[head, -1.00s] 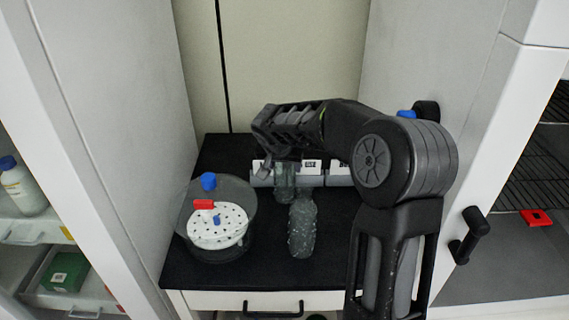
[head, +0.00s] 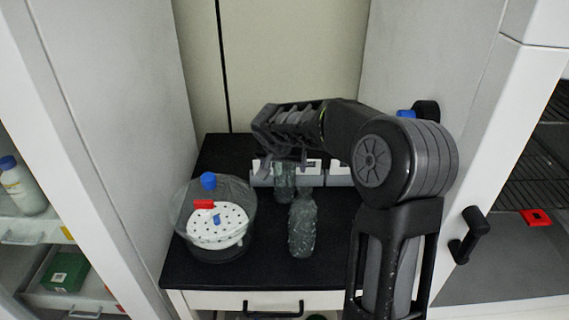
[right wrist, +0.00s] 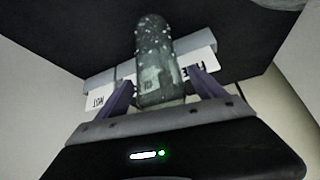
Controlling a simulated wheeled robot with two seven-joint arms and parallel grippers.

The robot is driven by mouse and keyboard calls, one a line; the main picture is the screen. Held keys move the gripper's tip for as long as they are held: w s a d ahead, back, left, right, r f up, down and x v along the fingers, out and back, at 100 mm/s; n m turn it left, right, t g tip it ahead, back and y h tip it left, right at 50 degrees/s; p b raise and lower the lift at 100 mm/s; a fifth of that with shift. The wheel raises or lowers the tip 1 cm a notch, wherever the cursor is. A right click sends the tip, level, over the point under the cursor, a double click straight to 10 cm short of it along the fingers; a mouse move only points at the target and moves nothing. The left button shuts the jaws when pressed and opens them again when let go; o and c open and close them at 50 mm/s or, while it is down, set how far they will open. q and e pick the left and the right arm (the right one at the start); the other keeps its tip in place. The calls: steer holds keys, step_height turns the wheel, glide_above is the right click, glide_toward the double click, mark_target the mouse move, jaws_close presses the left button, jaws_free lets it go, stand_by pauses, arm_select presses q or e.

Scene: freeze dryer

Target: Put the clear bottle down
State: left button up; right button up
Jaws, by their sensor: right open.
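A clear bottle (head: 285,182) stands on the black worktop, below my right gripper (head: 284,160), its top partly hidden by the gripper. In the right wrist view the clear bottle (right wrist: 157,55) is between the two spread fingers of my right gripper (right wrist: 160,82), with its far end at the dark worktop. The fingers are open; whether either one still touches the bottle is hard to tell. A second clear bottle (head: 302,225) stands nearer the front of the worktop. My left gripper is out of view.
A round clear vessel (head: 246,207) with a white perforated plate (head: 220,236) stands left of the bottles. White labelled blocks (head: 338,178) lie behind. Cabinet walls (head: 130,110) flank the black worktop (head: 265,268), with a door handle (head: 468,235) at right.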

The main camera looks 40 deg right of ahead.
steer(key=b+v, duration=0.1)
steer(key=v, duration=1.1)
steer(key=shift+o, duration=0.4)
